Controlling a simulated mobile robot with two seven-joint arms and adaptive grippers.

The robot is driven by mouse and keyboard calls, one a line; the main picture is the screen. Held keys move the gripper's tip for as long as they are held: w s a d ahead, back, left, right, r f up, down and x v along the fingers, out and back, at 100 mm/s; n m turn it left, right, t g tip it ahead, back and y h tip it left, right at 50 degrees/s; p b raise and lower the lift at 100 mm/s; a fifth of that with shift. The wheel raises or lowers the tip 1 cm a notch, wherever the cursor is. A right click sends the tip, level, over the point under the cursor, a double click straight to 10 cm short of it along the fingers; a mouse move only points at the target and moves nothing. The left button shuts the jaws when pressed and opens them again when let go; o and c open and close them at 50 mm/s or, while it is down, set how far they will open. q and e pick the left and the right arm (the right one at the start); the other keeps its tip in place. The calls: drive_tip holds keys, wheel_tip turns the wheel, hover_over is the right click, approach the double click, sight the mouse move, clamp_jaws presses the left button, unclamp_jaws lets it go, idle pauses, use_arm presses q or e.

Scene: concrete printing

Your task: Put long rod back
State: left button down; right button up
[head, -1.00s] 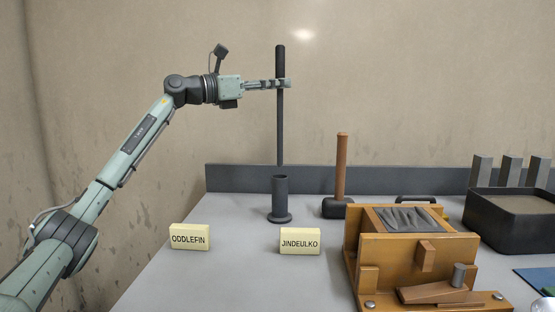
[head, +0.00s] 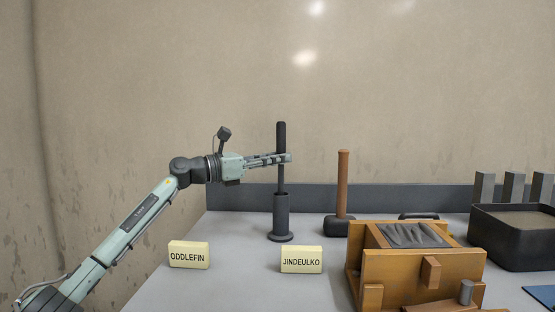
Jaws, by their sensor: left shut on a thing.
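The long rod (head: 281,138) is dark and upright, with a thicker black grip at its top. My left gripper (head: 284,158) comes in from the left and is shut on the rod just below that grip. The rod's lower part goes into the mouth of the dark tube-shaped holder (head: 281,216), which stands on a round foot on the table. How deep the rod's end sits inside the tube is hidden. My right gripper is not in view.
Yellow blocks marked ODDLEFIN (head: 189,255) and JINDEULKO (head: 301,260) stand in front. A wooden-handled mallet (head: 343,185) stands right of the holder. A wooden mould (head: 410,272) and a black tray (head: 514,240) fill the right.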

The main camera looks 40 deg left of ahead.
use_arm(q)
drive_tip(key=c, duration=1.4)
unclamp_jaws()
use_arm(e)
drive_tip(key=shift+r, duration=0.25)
use_arm(q)
drive_tip(key=shift+f, duration=0.1)
drive_tip(key=shift+r, duration=0.25)
drive_tip(key=b+v, duration=0.4)
drive_tip(key=v, duration=0.8)
drive_tip(key=shift+f+b, duration=0.15)
drive_tip(key=shift+b, duration=0.15)
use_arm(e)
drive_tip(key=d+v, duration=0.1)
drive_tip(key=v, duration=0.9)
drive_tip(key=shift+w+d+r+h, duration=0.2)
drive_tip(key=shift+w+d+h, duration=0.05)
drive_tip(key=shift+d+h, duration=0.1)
use_arm(q)
drive_tip(key=shift+d, duration=0.1)
